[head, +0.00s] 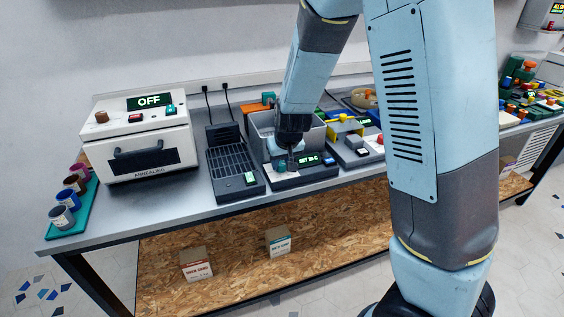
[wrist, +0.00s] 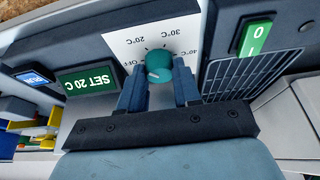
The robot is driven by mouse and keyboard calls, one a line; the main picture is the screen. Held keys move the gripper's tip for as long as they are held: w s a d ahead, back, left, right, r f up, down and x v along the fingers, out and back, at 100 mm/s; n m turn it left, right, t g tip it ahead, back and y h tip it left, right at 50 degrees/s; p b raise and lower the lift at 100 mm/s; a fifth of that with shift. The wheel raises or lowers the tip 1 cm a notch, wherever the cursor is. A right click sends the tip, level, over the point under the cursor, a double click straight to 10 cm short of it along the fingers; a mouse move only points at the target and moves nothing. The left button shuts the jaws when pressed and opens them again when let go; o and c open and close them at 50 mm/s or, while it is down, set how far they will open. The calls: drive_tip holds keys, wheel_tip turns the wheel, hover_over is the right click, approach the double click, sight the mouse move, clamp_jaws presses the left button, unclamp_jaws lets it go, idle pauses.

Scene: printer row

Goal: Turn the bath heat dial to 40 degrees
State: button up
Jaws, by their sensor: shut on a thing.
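The bath heat dial (wrist: 158,66) is a round teal knob with a light pointer line, on a white scale plate (wrist: 120,48) marked OFF, 20°C, 30°C and 40°C. The green display (wrist: 89,80) beside it reads SET 20 C. In the head view the bath (head: 259,128) is a grey open tank with the dial (head: 282,167) and display (head: 308,159) on its front panel. My gripper (wrist: 160,78) is shut on the dial, one finger on each side. In the head view my gripper (head: 290,152) reaches down to the panel, and its fingers are hard to make out.
A rack-like device (head: 232,160) with a green switch (head: 250,179) stands close left of the bath. An annealing oven (head: 140,140) reading OFF stands farther left. Colored cups (head: 68,200) sit on a teal tray at the bench's left end. A yellow-topped device (head: 343,127) stands right of the bath.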

drive_tip(key=shift+a+m+h, duration=0.15)
drive_tip(key=shift+m+h, duration=0.75)
drive_tip(key=shift+m, duration=1.2)
drive_tip(key=m, duration=0.2)
drive_tip(key=m+h, duration=0.1)
drive_tip(key=m, duration=0.1)
drive_tip(key=shift+w+a+h, duration=0.1)
drive_tip(key=shift+h, duration=0.2)
drive_tip(key=m+g+h, duration=0.1)
drive_tip(key=m, duration=0.3)
drive_tip(key=shift+a+m, duration=0.1)
drive_tip(key=shift+m, duration=0.3)
drive_tip(key=m, duration=0.2)
drive_tip(key=m+g+h, duration=0.1)
drive_tip(key=m, duration=0.1)
drive_tip(key=shift+w+g, duration=0.15)
drive_tip(key=shift+g, duration=0.15)
drive_tip(key=shift+m, duration=0.3)
drive_tip(key=o, duration=1)
drive_tip(key=shift+r, duration=0.1)
drive_tip(key=v, duration=1.3)
drive_tip(key=shift+w+a+r, duration=0.15)
drive_tip(key=shift+a+r, duration=0.05)
drive_tip(key=shift+a, duration=0.05)
